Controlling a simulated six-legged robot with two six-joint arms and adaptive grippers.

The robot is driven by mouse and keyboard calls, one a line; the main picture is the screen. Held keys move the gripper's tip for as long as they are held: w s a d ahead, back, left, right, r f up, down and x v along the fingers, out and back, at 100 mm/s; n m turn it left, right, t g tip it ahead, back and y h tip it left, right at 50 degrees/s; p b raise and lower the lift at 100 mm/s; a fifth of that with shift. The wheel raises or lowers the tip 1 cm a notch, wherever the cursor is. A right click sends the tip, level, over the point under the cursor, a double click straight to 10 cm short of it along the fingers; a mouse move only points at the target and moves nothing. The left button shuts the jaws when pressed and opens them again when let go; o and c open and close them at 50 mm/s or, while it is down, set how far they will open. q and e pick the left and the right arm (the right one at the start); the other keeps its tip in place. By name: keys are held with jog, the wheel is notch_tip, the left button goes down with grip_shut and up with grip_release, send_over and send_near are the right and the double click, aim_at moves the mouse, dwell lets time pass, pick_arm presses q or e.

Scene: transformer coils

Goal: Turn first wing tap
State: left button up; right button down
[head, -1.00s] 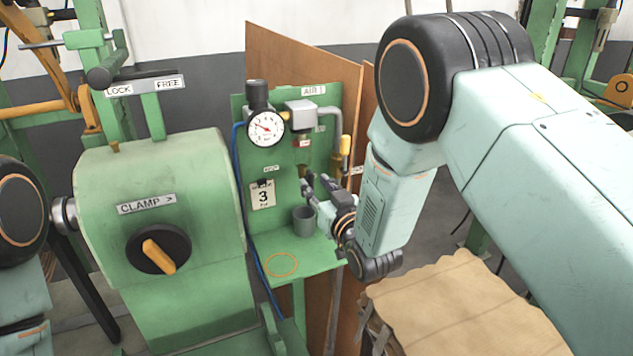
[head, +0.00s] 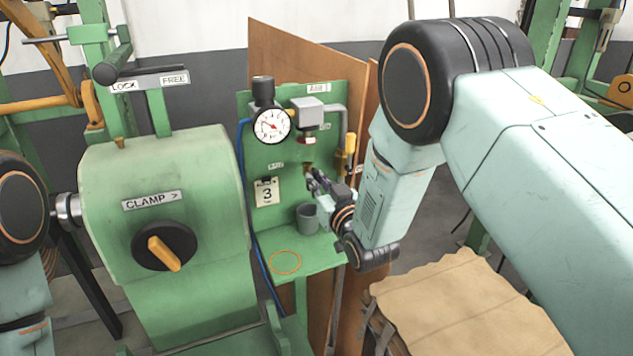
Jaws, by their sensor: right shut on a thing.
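The green air panel (head: 338,110) stands at the middle, with a label reading AIR 1 at its top. A small brass tap (head: 308,168) shows on the panel below the grey box, mostly hidden by my fingers. My right gripper (head: 313,182) comes in from the right and is shut on the tap; the tap's wings are too covered to tell their angle. A round white gauge (head: 272,126) with a red needle is to the upper left of the gripper. My left gripper is out of view; only part of my left arm shows at the left edge.
A grey cup (head: 307,219) stands on the panel's shelf (head: 318,252) just below the gripper, near an orange ring mark. A yellow-handled fitting (head: 350,146) is close on the right. The green clamp machine (head: 190,215) fills the left. A brown-covered crate (head: 460,305) is at lower right.

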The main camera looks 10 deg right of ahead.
jog(key=shift+d, duration=0.15)
jog(key=shift+r, duration=0.1)
jog(key=shift+m, duration=1.2)
jog(key=m, duration=0.2)
jog(key=shift+m, duration=0.3)
jog(key=m, duration=0.4)
jog(key=shift+d+m, duration=0.1)
jog(key=shift+m, duration=0.2)
jog(key=shift+d+f+m+p, duration=0.15)
jog(key=shift+m+p, duration=0.2)
jog(key=shift+m, duration=1.7)
jog(key=shift+a+f+m+p, duration=0.1)
jog(key=shift+m+p, duration=0.2)
jog(key=shift+m, duration=2.05)
